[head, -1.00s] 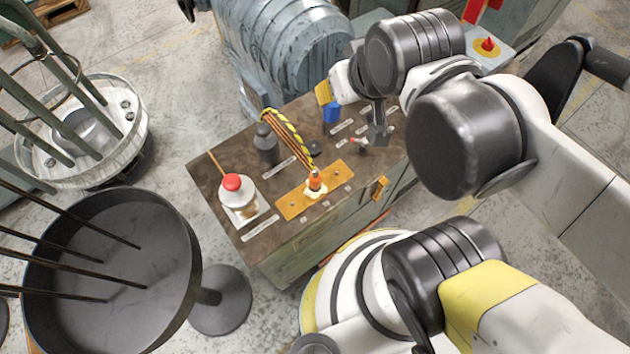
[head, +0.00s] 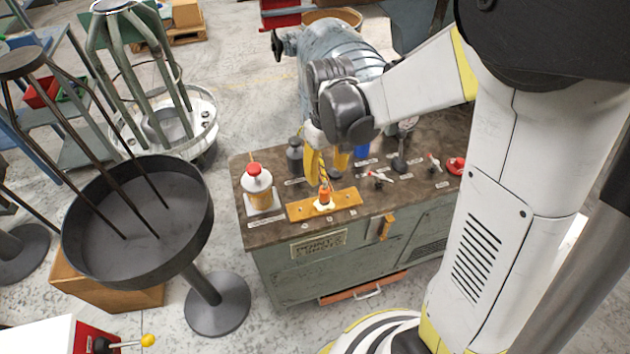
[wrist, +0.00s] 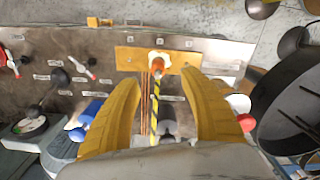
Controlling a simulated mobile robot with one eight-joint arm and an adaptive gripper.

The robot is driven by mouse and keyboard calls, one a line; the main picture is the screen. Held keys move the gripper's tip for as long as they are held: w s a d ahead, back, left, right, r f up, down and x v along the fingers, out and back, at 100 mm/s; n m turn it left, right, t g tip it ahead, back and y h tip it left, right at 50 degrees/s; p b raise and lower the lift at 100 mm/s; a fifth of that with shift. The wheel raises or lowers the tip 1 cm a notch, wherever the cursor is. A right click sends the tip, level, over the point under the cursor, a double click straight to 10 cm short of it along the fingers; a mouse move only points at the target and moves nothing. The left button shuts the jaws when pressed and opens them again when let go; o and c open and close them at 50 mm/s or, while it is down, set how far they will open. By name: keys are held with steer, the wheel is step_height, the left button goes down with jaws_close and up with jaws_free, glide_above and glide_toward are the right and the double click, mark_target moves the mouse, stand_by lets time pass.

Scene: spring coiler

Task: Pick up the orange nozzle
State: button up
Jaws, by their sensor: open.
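The orange nozzle (head: 325,194) stands upright in a white collar on an ochre plate (head: 350,198) on the bench top. In the wrist view the nozzle (wrist: 157,68) shows between the fingertips, a little beyond them. A yellow-and-black striped piece (wrist: 155,103) runs from near the nozzle back between the fingers, with thin copper-coloured rods beside it. My gripper (head: 328,170) has yellow fingers, spread apart and pointing down just behind the nozzle; it also shows in the wrist view (wrist: 158,82). It holds nothing. In the head view the fingers hide most of the striped piece.
On the bench (head: 265,238) a red-capped bottle (head: 258,188) stands left of the plate and a dark bottle (head: 295,155) behind it. Small levers (head: 380,177) and a red button (head: 456,166) lie to the right. A dark round pan (head: 140,215) stands on the left.

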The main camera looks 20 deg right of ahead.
mark_target(325, 189)
step_height(325, 189, down, 6)
steer(key=shift+w+r+b, duration=0.15)
steer(key=shift+r+b, duration=0.1)
steer(key=shift+b, duration=0.75)
steer(key=f+b, duration=0.2)
steer(key=f, duration=0.3)
steer(key=shift+w+d+b, duration=0.15)
steer(key=shift+w+b, duration=0.2)
steer(key=shift+b, duration=0.05)
steer(key=shift+r, duration=0.1)
jaws_close()
